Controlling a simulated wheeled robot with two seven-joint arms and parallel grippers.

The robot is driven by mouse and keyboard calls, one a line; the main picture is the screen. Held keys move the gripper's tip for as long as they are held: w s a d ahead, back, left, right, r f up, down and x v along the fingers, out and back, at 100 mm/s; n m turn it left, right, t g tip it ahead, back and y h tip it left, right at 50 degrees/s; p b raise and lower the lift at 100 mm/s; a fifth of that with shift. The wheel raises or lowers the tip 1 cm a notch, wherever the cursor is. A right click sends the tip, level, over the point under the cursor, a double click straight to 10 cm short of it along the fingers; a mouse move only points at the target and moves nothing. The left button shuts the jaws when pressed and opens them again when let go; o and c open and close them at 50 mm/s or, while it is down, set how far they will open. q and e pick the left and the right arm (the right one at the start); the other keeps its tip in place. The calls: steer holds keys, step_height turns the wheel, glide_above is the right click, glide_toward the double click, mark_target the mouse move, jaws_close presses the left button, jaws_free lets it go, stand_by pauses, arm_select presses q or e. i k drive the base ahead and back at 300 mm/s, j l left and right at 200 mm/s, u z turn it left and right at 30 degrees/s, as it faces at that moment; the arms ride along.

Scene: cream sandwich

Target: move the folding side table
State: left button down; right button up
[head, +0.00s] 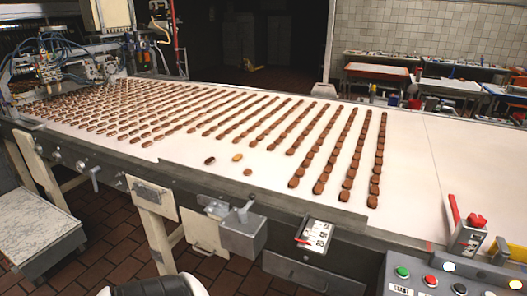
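A low side table (36,228) with a pale, speckled top and grey edge stands at the lower left, cut off by the picture's left edge. It is beside the long conveyor (430,190), and its legs are out of view. I cannot tell from this view whether it folds. Neither of my grippers is in view.
Rows of brown sandwich biscuits (300,130) cover the conveyor's white belt. Cream support legs (155,240), a grey box (243,236) and a lever stick out along its near side. A button panel (450,280) is at lower right. Dark tiled floor (105,235) shows between.

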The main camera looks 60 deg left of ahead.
mark_target(202, 232)
steer(key=u, duration=2.4)
